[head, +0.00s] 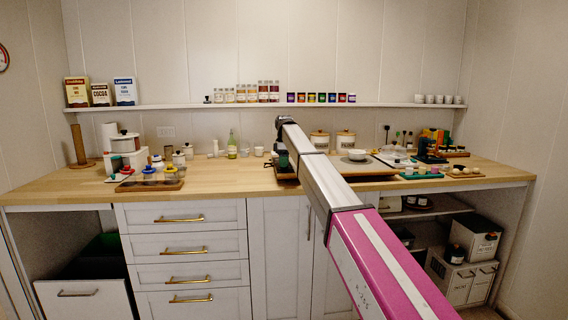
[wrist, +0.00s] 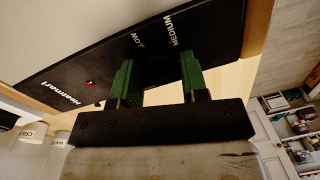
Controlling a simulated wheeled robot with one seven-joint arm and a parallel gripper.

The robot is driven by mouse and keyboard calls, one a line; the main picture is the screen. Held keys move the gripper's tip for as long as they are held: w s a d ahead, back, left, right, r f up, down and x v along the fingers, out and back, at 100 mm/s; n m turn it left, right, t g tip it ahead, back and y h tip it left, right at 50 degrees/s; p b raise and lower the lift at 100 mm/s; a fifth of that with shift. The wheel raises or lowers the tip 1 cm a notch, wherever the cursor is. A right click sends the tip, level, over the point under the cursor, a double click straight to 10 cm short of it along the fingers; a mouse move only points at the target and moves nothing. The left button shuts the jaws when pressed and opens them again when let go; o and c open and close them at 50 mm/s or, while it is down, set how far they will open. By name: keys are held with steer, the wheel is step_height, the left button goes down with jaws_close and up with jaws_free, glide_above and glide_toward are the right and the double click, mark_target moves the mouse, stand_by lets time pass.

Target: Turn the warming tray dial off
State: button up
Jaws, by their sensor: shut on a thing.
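The warming tray's black panel (wrist: 65,65) fills the upper left of the wrist view, with "LOW", "MEDIUM" and part of a brand name printed in white. A small red light (wrist: 90,83) glows on it. My gripper (wrist: 157,66) has its green-padded fingers at the panel beside the "LOW" mark, shut on the dark dial (wrist: 158,72) between them. The dial blends into the black panel, so its pointer cannot be read. In the head view my gripper (head: 282,158) is at the counter's middle, and my arm hides most of the tray's front and the dial.
The wooden counter (head: 222,178) has a tray of jars (head: 150,178) at left and a green bottle (head: 232,147) behind. A shelf (head: 390,106) runs along the wall above.

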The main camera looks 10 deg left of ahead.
steer(key=shift+w, duration=0.1)
steer(key=o, duration=0.9)
step_height(320, 180, up, 11)
steer(key=shift+w, duration=0.3)
steer(key=shift+d+f, duration=0.1)
steer(key=shift+f, duration=0.05)
